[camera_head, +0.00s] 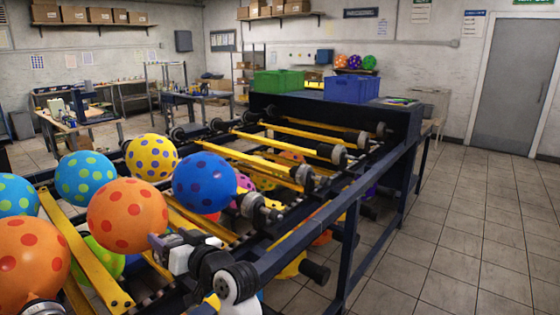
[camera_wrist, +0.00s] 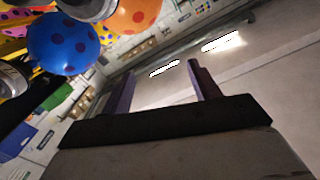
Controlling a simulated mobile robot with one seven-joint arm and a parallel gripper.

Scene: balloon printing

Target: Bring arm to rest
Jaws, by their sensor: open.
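My gripper (camera_wrist: 160,82) shows in the wrist view with its two dark fingers apart and nothing between them. In the head view my gripper (camera_head: 157,243) is at the lower middle, close to the orange balloon with red dots (camera_head: 128,215) and below the blue balloon with purple dots (camera_head: 205,183). I cannot tell whether it touches the orange balloon. The blue balloon also shows at the upper left of the wrist view (camera_wrist: 62,43), apart from the fingers.
The printing machine (camera_head: 350,215) has a dark frame, yellow bars (camera_head: 285,131) and several balloons. A green crate (camera_head: 278,82) and a blue crate (camera_head: 346,89) stand at its far end. Tiled floor (camera_head: 465,230) lies clear at right. A grey door (camera_head: 515,85) is at the back right.

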